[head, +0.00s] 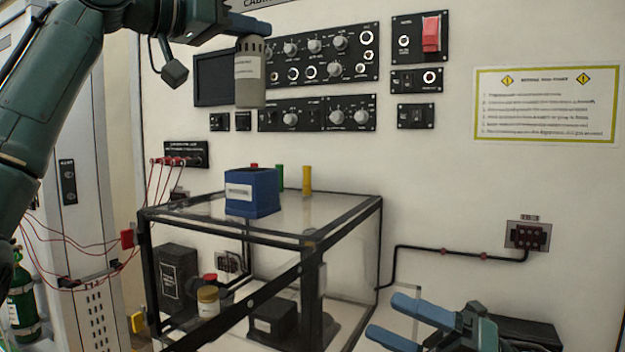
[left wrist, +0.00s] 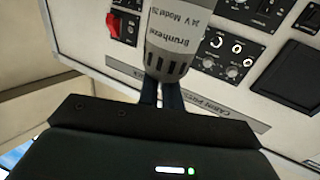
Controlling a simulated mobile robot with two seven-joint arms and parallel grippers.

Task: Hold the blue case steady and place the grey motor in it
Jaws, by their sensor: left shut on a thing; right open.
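The blue case (head: 252,193) stands upright on the clear top of the black-framed box, with a white label on its front. The grey motor (head: 249,85) is a cylinder with a label and a slotted, darker cap. My left gripper (head: 247,32) is shut on the motor and holds it high above the case, in front of the wall panels. The motor also shows in the left wrist view (left wrist: 172,38), between the fingers. My right gripper (head: 430,322) is open and empty at the lower right, beside the box and away from the case.
The clear box (head: 318,241) has black edges and holds a jar (head: 208,301) and dark blocks. A yellow cylinder (head: 307,179) and a green one (head: 279,177) stand behind the case. Red cables (head: 80,245) hang at left. The box top's right side is clear.

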